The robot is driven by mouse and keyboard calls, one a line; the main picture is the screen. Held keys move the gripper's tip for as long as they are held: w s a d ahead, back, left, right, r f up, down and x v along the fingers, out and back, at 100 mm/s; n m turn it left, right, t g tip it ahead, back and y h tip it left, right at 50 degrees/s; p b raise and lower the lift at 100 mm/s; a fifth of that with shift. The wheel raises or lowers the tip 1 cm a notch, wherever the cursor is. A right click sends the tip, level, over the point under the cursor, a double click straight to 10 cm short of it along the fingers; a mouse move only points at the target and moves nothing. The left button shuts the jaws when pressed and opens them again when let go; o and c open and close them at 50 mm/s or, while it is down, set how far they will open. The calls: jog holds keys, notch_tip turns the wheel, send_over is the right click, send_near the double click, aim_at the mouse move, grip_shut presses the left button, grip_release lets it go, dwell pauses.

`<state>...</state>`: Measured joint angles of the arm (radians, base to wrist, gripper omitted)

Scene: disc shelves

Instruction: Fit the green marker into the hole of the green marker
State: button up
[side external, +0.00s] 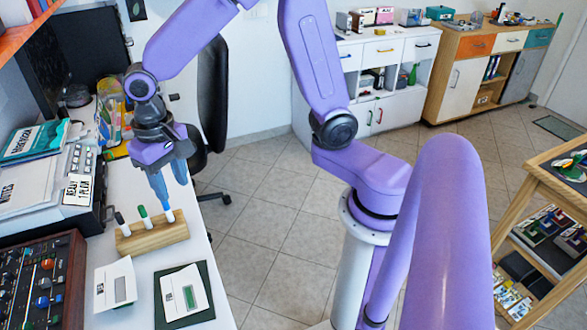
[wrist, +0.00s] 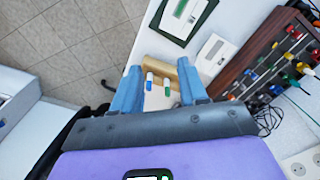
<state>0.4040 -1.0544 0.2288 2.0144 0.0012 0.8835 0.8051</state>
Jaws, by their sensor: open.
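A tan wooden block (side external: 152,236) stands on the white desk, with three markers upright in it. The green marker (side external: 143,217), white with a green end, is in the middle. It also shows in the wrist view (wrist: 167,84). A black-topped marker (side external: 121,225) is at the left. A white marker (side external: 168,214) is at the right, and its blue end shows in the wrist view (wrist: 149,82). My gripper (side external: 164,196) is open and empty, pointing down above the right end of the block. In the wrist view, the blue and green markers appear between its fingers (wrist: 160,72).
A white device (side external: 115,288) and another on a dark green mat (side external: 206,312) lie in front of the block. A brown panel with knobs (side external: 45,285) is at the left. The desk's right edge is close to the block.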

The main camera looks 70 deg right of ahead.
jog(key=s+d+n, duration=0.3)
jog(key=s+n, duration=0.1)
jog(key=s, duration=0.3)
jog(key=s+d+r+n, duration=0.1)
jog(key=s+d+n, duration=0.2)
jog(key=s+n, duration=0.2)
jog(key=s+d+n, duration=0.3)
jog(key=s+n, duration=0.2)
jog(key=s, duration=0.4)
jog(key=shift+s+r, duration=0.3)
jog(key=shift+r, duration=0.1)
